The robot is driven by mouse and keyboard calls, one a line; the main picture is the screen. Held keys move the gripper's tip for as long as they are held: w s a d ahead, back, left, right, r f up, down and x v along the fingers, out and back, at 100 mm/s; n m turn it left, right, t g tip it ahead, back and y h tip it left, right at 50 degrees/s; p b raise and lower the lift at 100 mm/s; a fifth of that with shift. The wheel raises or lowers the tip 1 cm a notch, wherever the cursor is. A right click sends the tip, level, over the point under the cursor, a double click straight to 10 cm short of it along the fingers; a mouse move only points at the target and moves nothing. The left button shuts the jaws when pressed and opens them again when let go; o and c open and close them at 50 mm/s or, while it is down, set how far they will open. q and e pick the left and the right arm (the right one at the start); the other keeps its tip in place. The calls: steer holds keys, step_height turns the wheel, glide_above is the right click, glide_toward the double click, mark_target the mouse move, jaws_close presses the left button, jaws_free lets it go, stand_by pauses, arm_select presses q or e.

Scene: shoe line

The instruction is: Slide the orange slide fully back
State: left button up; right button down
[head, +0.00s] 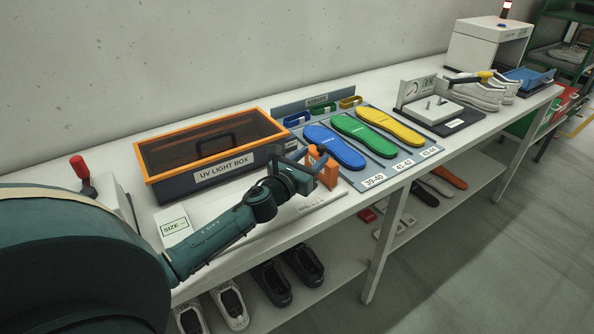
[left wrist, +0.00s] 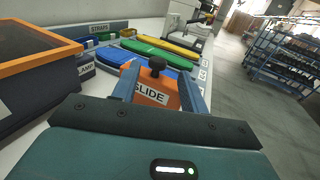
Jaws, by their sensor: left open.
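The orange slide (head: 327,167) stands on the white base (head: 240,222) of the size gauge, near the base's right end. In the left wrist view the slide (left wrist: 158,98) carries a "SLIDE" label and a black knob on top. My left gripper (head: 312,176) is at the slide, with its jaws open. In the left wrist view its two fingers (left wrist: 160,92) stand on either side of the slide. I cannot tell whether they touch it. My right gripper is not in view.
The UV light box (head: 222,172) stands behind the gauge. Blue, green and yellow insoles (head: 334,147) lie on a mat just beyond the slide. A red-knobbed lever (head: 80,168) is at the left. The table's front edge is close to the gauge.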

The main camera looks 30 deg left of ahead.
arm_select(q)
steer(key=s, duration=0.6)
steer(key=shift+b, duration=0.3)
steer(key=shift+s, duration=0.5)
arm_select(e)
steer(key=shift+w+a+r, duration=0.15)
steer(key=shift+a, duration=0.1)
